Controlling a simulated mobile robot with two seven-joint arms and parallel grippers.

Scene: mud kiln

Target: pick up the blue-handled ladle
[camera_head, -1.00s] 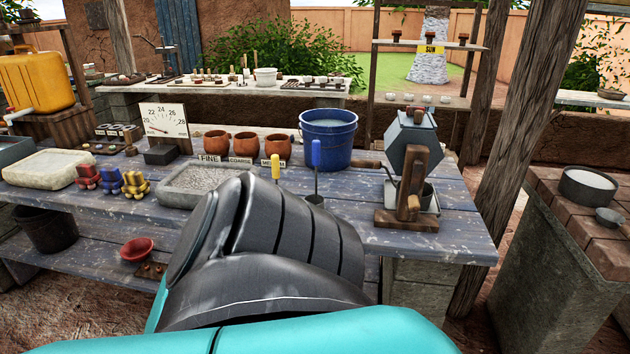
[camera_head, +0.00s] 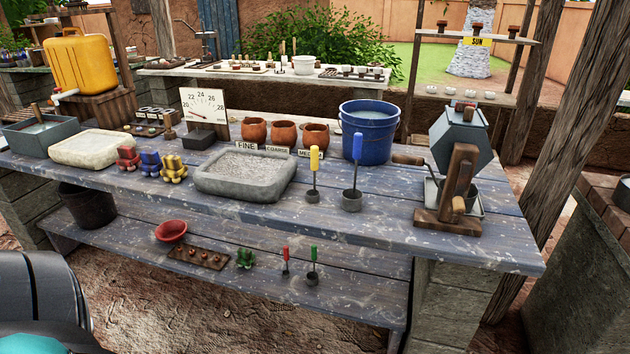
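The blue-handled ladle (camera_head: 357,166) stands upright on the table near its right part, its dark cup (camera_head: 352,201) on the blue planks and its blue handle pointing up. It stands in front of the blue bucket (camera_head: 369,133), to the right of a yellow-handled ladle (camera_head: 314,165). Part of one of my arms shows at the lower left edge, dark grey with teal, well away from the ladle. Neither gripper's fingers are in view.
The table (camera_head: 300,225) also bears a stone tray (camera_head: 247,172), clay pots (camera_head: 284,133), small coloured figures (camera_head: 150,164) and a hand-cranked drum (camera_head: 461,140). A lower shelf (camera_head: 225,271) holds a red bowl (camera_head: 171,231) and small tools. Bare planks lie in front of the ladle.

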